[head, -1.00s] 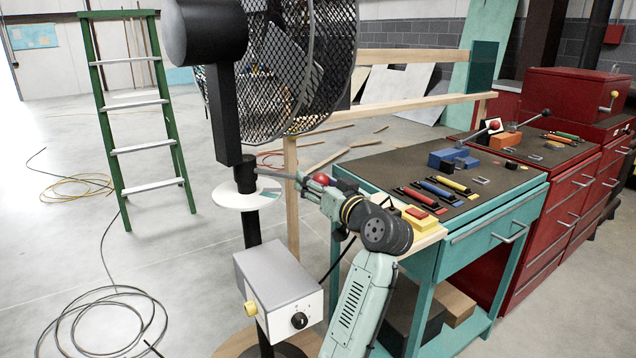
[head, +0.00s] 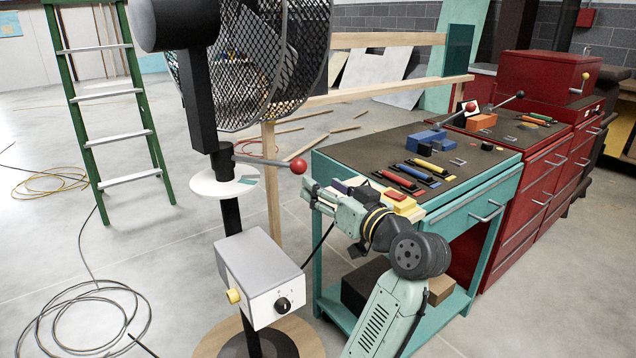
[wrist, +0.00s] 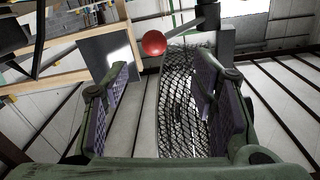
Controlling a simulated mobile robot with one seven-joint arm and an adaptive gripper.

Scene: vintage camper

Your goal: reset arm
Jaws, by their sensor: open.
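My gripper (head: 308,192) is open and empty, just below and to the right of the red ball (head: 299,166) that ends a grey lever (head: 262,162) on the black fan stand. In the wrist view the two purple-padded fingers (wrist: 163,75) stand wide apart. The red ball (wrist: 154,43) shows beyond their tips, near the top, with no finger touching it. My arm reaches in from the lower right, bent in front of the teal workbench (head: 335,170).
The caged fan (head: 262,60) rises above the lever, with a grey control box (head: 262,275) below. The bench holds coloured blocks and tools. A green ladder (head: 110,110) stands at the left.

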